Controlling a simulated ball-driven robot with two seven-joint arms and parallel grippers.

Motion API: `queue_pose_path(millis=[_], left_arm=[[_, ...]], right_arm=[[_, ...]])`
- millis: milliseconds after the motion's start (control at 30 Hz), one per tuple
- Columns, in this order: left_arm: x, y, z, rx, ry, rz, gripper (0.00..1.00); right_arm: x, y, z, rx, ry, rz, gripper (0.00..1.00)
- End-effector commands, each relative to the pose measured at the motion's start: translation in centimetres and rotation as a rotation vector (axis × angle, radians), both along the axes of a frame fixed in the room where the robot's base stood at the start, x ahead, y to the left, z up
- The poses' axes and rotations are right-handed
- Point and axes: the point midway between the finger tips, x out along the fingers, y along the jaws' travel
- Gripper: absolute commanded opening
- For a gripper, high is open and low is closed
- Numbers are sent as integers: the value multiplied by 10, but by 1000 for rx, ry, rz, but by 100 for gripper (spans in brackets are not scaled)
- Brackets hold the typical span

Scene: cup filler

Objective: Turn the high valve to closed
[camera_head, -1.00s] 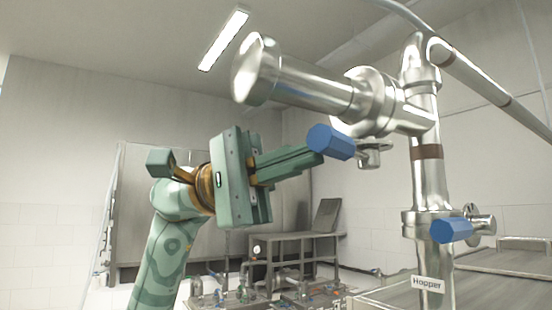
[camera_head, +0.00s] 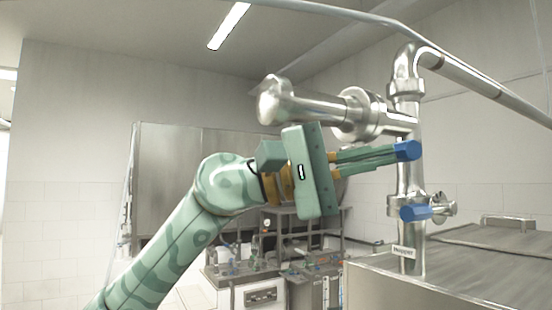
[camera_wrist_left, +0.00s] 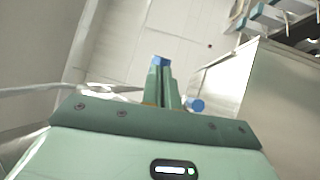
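The high valve's blue handle (camera_head: 408,151) is in front of the upright steel pipe, just below the horizontal fitting. My left gripper (camera_head: 392,157) reaches in from the left, its long green fingers close together and their tips at this handle. The left wrist view shows the fingers (camera_wrist_left: 161,80) with only a narrow gap and the blue handle (camera_wrist_left: 158,61) at their far end. The handle seems to be against the tips rather than between them. The valve body is mostly hidden behind the fingers and handle. My right gripper is not in view.
A lower blue valve handle (camera_head: 415,213) sits on the same pipe, below the fingers. The hopper (camera_head: 450,275) with its metal top stands under it. A large horizontal steel fitting (camera_head: 310,108) is just above my gripper. Benches with equipment are behind.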

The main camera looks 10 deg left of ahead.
Motion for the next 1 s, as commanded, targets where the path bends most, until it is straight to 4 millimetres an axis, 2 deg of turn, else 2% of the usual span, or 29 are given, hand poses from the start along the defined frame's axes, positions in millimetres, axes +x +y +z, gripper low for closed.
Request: queue_pose_path(millis=[100, 400, 1000], left_arm=[[1, -14, -2, 4, 3, -9, 0], [6, -31, -1, 2, 2, -10, 0], [9, -37, -1, 2, 3, -9, 0]], right_arm=[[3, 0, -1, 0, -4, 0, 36], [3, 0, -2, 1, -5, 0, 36], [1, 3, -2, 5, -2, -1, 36]])
